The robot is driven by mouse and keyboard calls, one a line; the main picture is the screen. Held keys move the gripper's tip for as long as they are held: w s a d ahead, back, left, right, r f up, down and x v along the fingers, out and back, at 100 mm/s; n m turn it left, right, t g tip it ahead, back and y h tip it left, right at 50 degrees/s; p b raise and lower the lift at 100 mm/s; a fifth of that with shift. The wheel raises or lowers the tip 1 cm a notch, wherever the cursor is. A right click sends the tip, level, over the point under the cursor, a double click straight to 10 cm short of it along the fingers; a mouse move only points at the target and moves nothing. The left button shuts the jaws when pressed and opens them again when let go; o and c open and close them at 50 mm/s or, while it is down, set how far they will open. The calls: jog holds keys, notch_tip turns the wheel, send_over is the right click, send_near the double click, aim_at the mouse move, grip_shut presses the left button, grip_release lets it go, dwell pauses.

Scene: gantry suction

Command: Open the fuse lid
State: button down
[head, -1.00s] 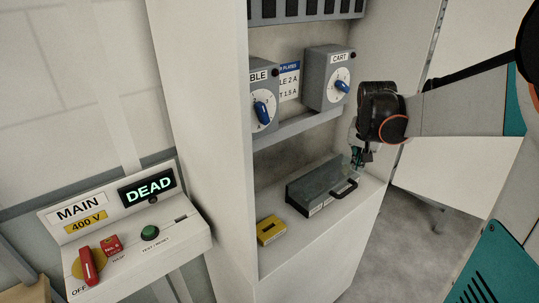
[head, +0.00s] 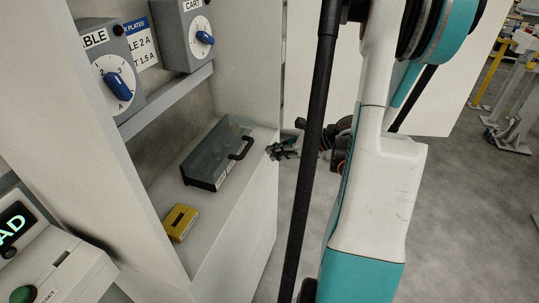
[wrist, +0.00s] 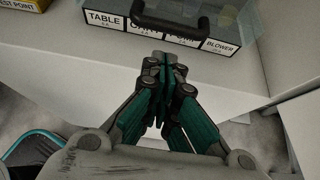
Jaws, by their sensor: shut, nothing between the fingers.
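The fuse box (head: 205,178) is grey and sits on the cabinet shelf. Its see-through lid (head: 222,146) is down over it and has a black handle (head: 243,149) at its front; the handle also shows at the top of the wrist view (wrist: 172,27). My gripper (head: 272,150) is just to the right of the handle in the head view, out past the shelf edge. In the wrist view my closed fingertips (wrist: 164,62) point toward the box's label strip and handle, with nothing between them. They appear apart from the handle.
A yellow block (head: 180,222) lies on the shelf (head: 215,212) beside the box. Above are dial boxes with blue knobs (head: 118,87) on a ledge. A control panel (head: 60,270) stands at lower left. My arm covers the middle right.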

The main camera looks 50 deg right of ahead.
jog(key=b+x, duration=0.2)
jog(key=x, duration=0.6)
jog(key=shift+w+f, duration=0.1)
jog(key=shift+r+g+p, duration=0.7)
jog(key=shift+r+p, duration=0.75)
jog(key=shift+p, duration=0.05)
notch_tip(320, 180, up, 11)
jog(key=w+a+g+h+p, duration=0.1)
jog(key=w+g+h+p, duration=0.15)
jog(key=g+p, duration=0.55)
jog(key=w+a+r+g+h+p, duration=0.2)
jog(key=w+a+r+p, duration=0.2)
jog(key=w+r+p, duration=0.2)
jog(key=shift+w+r, duration=1.05)
jog(key=shift+w, duration=0.75)
jog(key=shift+r, duration=0.1)
